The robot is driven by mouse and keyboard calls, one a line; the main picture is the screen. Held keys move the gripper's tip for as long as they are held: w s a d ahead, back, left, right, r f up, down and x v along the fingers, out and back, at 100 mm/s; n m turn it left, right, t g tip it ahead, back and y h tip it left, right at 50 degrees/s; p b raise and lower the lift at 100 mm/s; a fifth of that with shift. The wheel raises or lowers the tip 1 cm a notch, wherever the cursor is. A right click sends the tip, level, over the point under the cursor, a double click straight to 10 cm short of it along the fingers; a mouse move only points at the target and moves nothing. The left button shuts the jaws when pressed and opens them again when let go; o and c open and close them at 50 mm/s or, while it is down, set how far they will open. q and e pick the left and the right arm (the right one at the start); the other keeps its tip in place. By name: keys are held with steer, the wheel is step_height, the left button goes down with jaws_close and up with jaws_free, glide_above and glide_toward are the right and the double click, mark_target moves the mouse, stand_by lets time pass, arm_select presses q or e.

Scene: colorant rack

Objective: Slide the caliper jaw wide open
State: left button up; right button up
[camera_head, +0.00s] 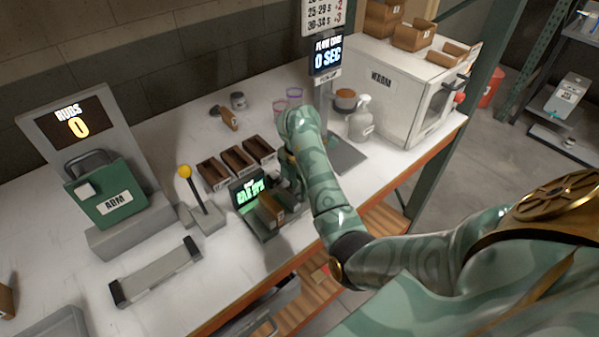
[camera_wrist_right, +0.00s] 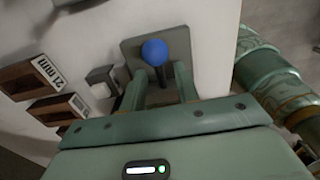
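The caliper (camera_head: 262,223) is a dark bench device with a green-lit screen (camera_head: 247,194); a brown block (camera_head: 270,209) sits at its front. My right gripper (camera_head: 290,178) is beside the screen on its right, largely hidden by my own arm. In the right wrist view a blue ball knob (camera_wrist_right: 154,52) on a dark stem rises from a grey plate (camera_wrist_right: 184,44). My right gripper's two green fingers (camera_wrist_right: 160,80) stand apart, with the stem between them and a gap visible. I cannot tell whether the knob belongs to the caliper jaw. My left gripper is not in view.
Several brown bins (camera_head: 239,160) stand behind the caliper. A yellow-knobbed lever (camera_head: 200,196) and a grey bar (camera_head: 155,273) are to its left. A white oven (camera_head: 386,92) and a spray bottle (camera_head: 361,119) stand to the right. The table's front edge is close.

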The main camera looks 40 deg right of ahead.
step_height(320, 180, up, 16)
steer(key=p, duration=0.9)
steer(key=shift+d, duration=0.1)
